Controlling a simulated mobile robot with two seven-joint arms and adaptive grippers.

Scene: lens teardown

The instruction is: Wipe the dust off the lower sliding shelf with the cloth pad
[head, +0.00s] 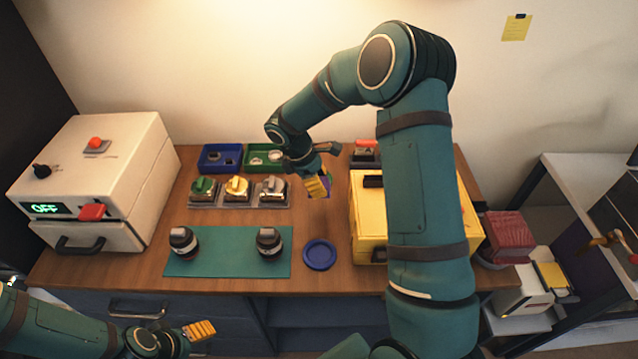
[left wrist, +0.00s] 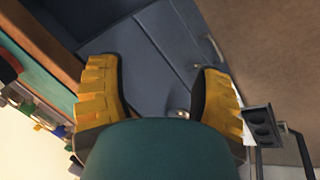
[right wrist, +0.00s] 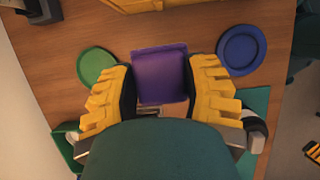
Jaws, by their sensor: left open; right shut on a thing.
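The purple cloth pad (right wrist: 160,75) is between the fingers of my right gripper (right wrist: 162,85), which is shut on it above the wooden table. In the head view my right gripper (head: 318,187) is over the back middle of the table, and only a sliver of purple shows beside it. My left gripper (head: 199,331) is open and empty in front of the blue-grey cabinet, below the table edge; its spread fingers show in the left wrist view (left wrist: 163,80). I cannot surely identify the lower sliding shelf, and no dust is discernible.
A yellow box (head: 367,215) stands close to my right gripper. A blue dish (head: 319,255) and a teal mat (head: 215,262) lie in front. A white machine (head: 110,165) stands left. A rack (head: 590,168) stands right, with a white box (head: 522,290) low beside it.

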